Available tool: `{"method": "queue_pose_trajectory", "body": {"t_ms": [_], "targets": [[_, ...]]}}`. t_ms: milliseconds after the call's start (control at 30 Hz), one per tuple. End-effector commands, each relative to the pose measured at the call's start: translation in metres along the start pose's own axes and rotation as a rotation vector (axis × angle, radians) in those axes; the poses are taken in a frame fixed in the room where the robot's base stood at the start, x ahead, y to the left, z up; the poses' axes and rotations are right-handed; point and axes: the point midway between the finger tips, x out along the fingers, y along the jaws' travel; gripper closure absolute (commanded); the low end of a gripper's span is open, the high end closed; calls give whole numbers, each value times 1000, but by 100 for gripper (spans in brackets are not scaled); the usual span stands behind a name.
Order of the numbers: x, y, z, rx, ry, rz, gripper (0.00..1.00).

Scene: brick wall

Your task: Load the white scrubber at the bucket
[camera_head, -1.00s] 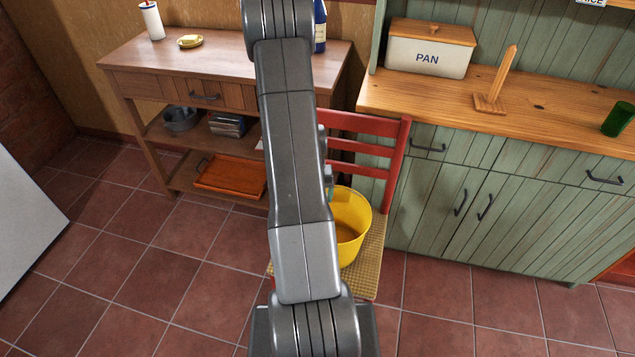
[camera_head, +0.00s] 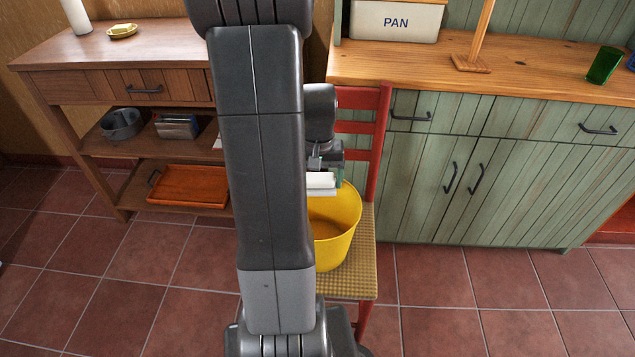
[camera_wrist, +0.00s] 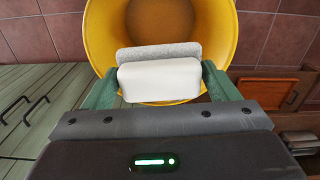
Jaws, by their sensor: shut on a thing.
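The white scrubber (camera_wrist: 160,80) is between the two green fingers of my gripper (camera_wrist: 160,88), which is shut on it. It has a grey layer along one long side. In the head view the scrubber (camera_head: 321,181) shows beside my arm, at the upper part of the yellow bucket (camera_head: 338,225). The bucket stands on a chair, and my arm hides its left side. In the wrist view the bucket (camera_wrist: 222,40) is open below the scrubber, and the scrubber overlaps its near rim. My gripper (camera_head: 330,172) is partly hidden in the head view.
The red chair (camera_head: 369,235) has a woven seat. A green cabinet (camera_head: 440,165) with a wooden top stands to the right. A wooden side table (camera_head: 150,60) with an orange tray (camera_head: 188,186) stands to the left. Tiled floor is clear in front.

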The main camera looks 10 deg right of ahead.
Motion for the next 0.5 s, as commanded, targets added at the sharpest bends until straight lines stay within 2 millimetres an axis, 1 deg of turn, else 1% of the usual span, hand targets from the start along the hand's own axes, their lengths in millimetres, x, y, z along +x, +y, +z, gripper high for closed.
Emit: {"method": "queue_pose_trajectory", "body": {"t_ms": [33, 500], "targets": [[6, 0, 0, 0, -1, 0, 37], [54, 0, 0, -1, -1, 0, 37]]}}
